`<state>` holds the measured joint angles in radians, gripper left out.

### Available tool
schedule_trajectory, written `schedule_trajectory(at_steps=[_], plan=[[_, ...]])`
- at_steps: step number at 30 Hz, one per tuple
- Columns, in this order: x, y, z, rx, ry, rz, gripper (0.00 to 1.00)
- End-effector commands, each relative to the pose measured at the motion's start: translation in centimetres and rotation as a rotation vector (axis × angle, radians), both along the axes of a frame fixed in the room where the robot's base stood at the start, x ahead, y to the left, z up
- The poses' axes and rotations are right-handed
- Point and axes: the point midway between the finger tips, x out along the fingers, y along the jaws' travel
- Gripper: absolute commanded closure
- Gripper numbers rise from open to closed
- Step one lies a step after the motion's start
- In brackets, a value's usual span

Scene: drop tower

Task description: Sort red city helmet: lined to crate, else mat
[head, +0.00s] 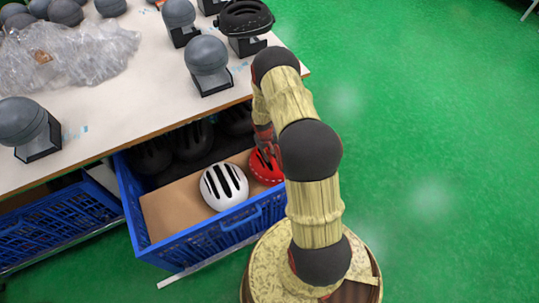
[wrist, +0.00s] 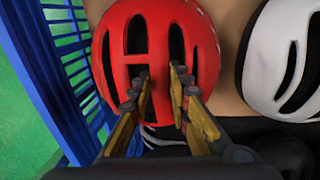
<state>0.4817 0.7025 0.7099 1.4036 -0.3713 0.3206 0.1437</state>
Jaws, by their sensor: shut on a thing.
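The red helmet (head: 266,168) sits shell-up in the right part of the blue crate (head: 190,250), partly hidden by my arm. In the wrist view the red helmet (wrist: 117,60) fills the upper middle, close to the slatted blue crate wall (wrist: 62,60). My gripper (wrist: 159,84) is shut on the helmet, its fingers reaching into vents on either side of a red rib. In the head view my gripper (head: 264,137) is over the crate, mostly hidden by the arm. The helmet's inside is hidden, so its lining cannot be told. I cannot make out a mat.
A white helmet (head: 224,186) sits beside the red one on brown cardboard (head: 168,212). Several dark helmets lie deeper in the crate, beneath the white table (head: 120,110). The table holds grey head forms (head: 208,56) and clear plastic wrap (head: 75,55). Green floor is open at right.

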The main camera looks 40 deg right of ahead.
Motion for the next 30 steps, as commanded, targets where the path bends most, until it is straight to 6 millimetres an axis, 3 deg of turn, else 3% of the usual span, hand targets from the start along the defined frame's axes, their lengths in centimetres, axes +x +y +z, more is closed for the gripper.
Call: schedule_trajectory(at_steps=[1, 2, 12, 20, 26, 30], plan=[[0.04, -0.03, 0.05, 0.0, -0.001, 0.0, 1.0], [0.04, -0.03, 0.05, 0.0, -0.001, 0.0, 0.8], [0.02, -0.01, 0.03, 0.0, 0.0, 0.0, 0.61], [0.01, -0.01, 0.03, 0.0, 0.0, 0.0, 0.6], [-0.04, 0.02, -0.01, 0.0, 0.001, 0.0, 0.72], [-0.02, 0.01, 0.0, 0.0, 0.0, 0.0, 0.72]])
